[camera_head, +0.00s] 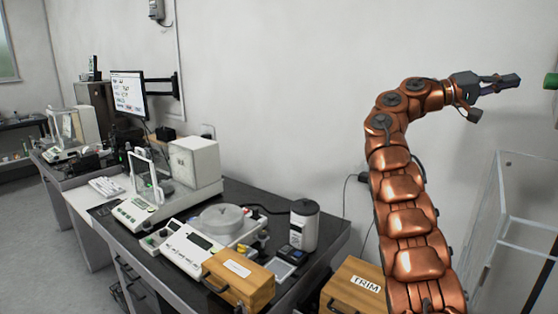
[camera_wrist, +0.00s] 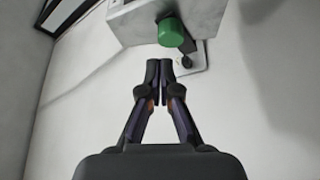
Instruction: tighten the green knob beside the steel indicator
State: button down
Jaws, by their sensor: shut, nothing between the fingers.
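The green knob (camera_wrist: 172,33) sticks out below a grey box (camera_wrist: 132,22) at the top of the wrist view. Its edge also shows at the far right of the head view (camera_head: 551,81). My gripper (camera_wrist: 165,69) is shut and empty, its fingertips just short of the knob in the wrist view, with a gap between them. In the head view my gripper (camera_head: 508,81) is raised at the right and points toward the knob. I cannot tell whether the grey box is the steel indicator; no display face shows.
A small pale plate (camera_wrist: 196,58) with a dark round part is behind the fingertips. Below my arm are a clear-walled case (camera_head: 500,215) and a wooden TRIM box (camera_head: 352,291). A dark bench (camera_head: 325,232) with balances stands left.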

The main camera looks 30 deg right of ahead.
aim_at(552, 81)
jog(key=s+d+b, duration=0.2)
jog(key=s+b, duration=0.1)
jog(key=s, duration=0.3)
jog(key=shift+d, duration=0.4)
jog(key=shift+d, duration=0.1)
dwell(0.6)
jog(key=shift+w+d+f+b, duration=0.1)
jog(key=shift+f+b, duration=0.4)
jog(key=shift+f, duration=0.05)
jog(key=shift+w+d+f, duration=0.25)
jog(key=shift+d+f, duration=0.25)
jog(key=shift+f, duration=0.1)
dwell(0.7)
jog(key=shift+f, duration=0.15)
